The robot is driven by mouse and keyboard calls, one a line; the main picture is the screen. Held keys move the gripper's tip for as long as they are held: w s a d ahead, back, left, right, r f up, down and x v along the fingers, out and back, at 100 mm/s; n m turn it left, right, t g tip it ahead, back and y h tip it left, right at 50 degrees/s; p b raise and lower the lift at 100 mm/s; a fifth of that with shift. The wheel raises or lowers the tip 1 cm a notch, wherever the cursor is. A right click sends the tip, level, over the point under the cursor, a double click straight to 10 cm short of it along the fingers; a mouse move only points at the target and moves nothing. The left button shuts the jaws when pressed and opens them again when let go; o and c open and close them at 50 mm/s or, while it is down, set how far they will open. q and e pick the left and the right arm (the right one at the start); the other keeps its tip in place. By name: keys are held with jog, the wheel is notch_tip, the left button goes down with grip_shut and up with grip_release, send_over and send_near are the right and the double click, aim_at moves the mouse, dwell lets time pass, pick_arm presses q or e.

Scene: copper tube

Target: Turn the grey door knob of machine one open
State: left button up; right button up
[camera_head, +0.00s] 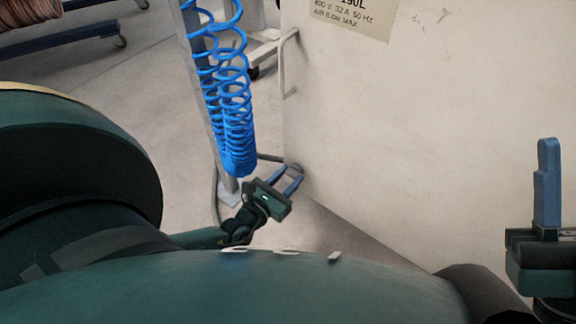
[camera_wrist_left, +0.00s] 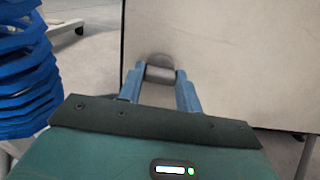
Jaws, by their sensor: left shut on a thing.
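The grey door knob (camera_wrist_left: 160,74) sticks out from the pale panel of the machine (camera_head: 430,130), low and near its left edge. In the left wrist view it sits between the two blue fingertips. My left gripper (camera_head: 291,177) is shut on the knob, with one finger on each side of it. In the head view the knob is small and partly hidden by the fingers. My right gripper (camera_head: 547,190) shows at the right edge of the head view, with a blue finger pointing up. Its opening cannot be made out.
A blue coiled hose (camera_head: 228,110) hangs beside a grey post (camera_head: 200,90), close to the left gripper. A bent handle (camera_head: 289,62) is on the panel's left edge above the knob. A label (camera_head: 352,15) is at the top. Grey floor (camera_head: 120,90) lies open at left.

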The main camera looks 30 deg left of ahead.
pick_arm(q)
jog(key=shift+d+m+p, duration=0.1)
jog(key=shift+m+p, duration=2.05)
jog(key=shift+m, duration=6.65)
pick_arm(e)
jog(key=shift+w+a+f+m+h, duration=0.1)
jog(key=shift+w+f+m+h, duration=0.1)
jog(key=shift+f+m+h, duration=1.2)
jog(key=shift+w+a+f+m+h, duration=0.15)
jog(key=shift+f+m+h, duration=0.95)
jog(key=shift+m+h, duration=0.6)
jog(key=shift+f+g, duration=0.2)
jog(key=shift+g, duration=0.1)
jog(key=shift+s, duration=0.1)
pick_arm(q)
jog(key=o, duration=0.9)
jog(key=shift+o, duration=0.4)
jog(key=shift+f, duration=0.1)
